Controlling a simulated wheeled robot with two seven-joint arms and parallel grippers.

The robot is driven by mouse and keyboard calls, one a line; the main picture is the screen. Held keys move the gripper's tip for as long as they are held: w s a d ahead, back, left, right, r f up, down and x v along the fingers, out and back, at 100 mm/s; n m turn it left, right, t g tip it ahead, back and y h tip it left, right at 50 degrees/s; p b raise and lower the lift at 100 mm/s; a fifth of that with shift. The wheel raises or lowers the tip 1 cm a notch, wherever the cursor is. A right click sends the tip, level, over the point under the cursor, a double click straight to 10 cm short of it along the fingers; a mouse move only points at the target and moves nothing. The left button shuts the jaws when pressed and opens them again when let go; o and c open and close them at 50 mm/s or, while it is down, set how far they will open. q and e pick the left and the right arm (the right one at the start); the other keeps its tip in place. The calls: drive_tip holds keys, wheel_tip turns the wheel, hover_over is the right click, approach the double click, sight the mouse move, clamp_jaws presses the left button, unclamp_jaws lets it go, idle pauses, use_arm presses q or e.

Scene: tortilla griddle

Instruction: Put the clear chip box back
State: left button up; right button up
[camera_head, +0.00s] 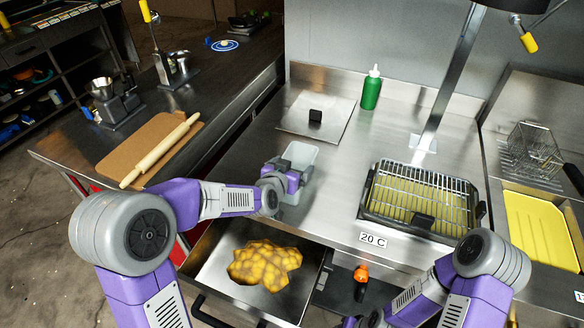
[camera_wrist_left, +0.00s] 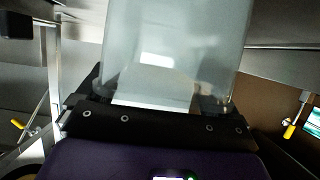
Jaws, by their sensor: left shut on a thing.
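The clear chip box (camera_head: 300,154) is a translucent, greyish container over the left part of the steel counter. My left gripper (camera_head: 287,178) is shut on its near side. In the left wrist view the box (camera_wrist_left: 175,35) fills the upper middle, between the dark fingers of my left gripper (camera_wrist_left: 165,100). I cannot tell whether the box's base touches the counter. My right arm comes in at the bottom right, and its fingers do not show.
An open drawer (camera_head: 213,285) below the counter front holds yellow-brown chips (camera_head: 263,263). A wire-racked tray (camera_head: 366,208) stands right. Counter between is clear.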

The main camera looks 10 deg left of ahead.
use_arm(q)
drive_tip(key=o, duration=1.1)
drive_tip(key=shift+f, duration=0.1)
drive_tip(key=shift+r, duration=0.2)
drive_tip(key=p+v, duration=0.2)
drive_tip(key=v, duration=1)
drive_tip(key=shift+p, duration=0.35)
